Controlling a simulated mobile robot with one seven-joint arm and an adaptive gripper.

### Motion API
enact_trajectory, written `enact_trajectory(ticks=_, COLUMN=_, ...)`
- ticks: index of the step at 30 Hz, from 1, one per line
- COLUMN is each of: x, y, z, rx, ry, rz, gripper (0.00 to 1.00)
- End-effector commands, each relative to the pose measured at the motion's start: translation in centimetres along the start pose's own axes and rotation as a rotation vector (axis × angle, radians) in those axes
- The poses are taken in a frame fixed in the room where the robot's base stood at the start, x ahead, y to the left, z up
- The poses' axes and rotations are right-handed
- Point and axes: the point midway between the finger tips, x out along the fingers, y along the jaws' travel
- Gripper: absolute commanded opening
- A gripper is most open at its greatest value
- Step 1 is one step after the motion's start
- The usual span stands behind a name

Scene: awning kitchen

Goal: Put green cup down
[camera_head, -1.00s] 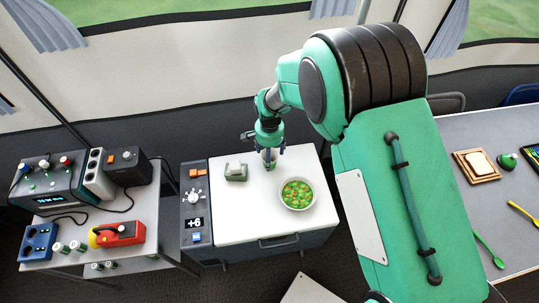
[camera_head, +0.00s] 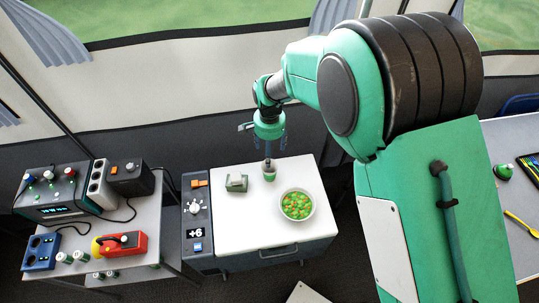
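The green cup (camera_head: 269,175) is small and stands upright on the white top of the low cabinet (camera_head: 236,228), between the small grey-green block (camera_head: 236,183) and the bowl (camera_head: 297,214). My gripper (camera_head: 269,152) is just above the cup, pointing down. Its fingers are small and dark here, and they look spread apart, with the cup below them. Any small gap between fingertips and cup is hard to make out.
The bowl holds green and orange pieces, close to the cup on the right. A side table (camera_head: 149,206) with devices stands left. The cabinet top's front left is clear. Another table (camera_head: 518,150) is at the right.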

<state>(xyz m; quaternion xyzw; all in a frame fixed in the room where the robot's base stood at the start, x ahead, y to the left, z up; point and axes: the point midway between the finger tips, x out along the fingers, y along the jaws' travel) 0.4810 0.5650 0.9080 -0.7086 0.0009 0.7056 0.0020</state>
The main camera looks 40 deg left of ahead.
Motion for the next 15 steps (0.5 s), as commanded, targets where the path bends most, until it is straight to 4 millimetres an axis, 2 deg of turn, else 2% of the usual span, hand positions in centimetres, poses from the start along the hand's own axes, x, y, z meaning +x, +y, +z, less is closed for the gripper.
enact_trajectory(ticks=4, x=-1.04, y=0.01, z=0.01, rx=0.000, ry=0.000, rz=0.000, gripper=0.72)
enact_trajectory(ticks=15, x=-1.23, y=0.01, z=0.01, rx=0.000, ry=0.000, rz=0.000, gripper=0.72)
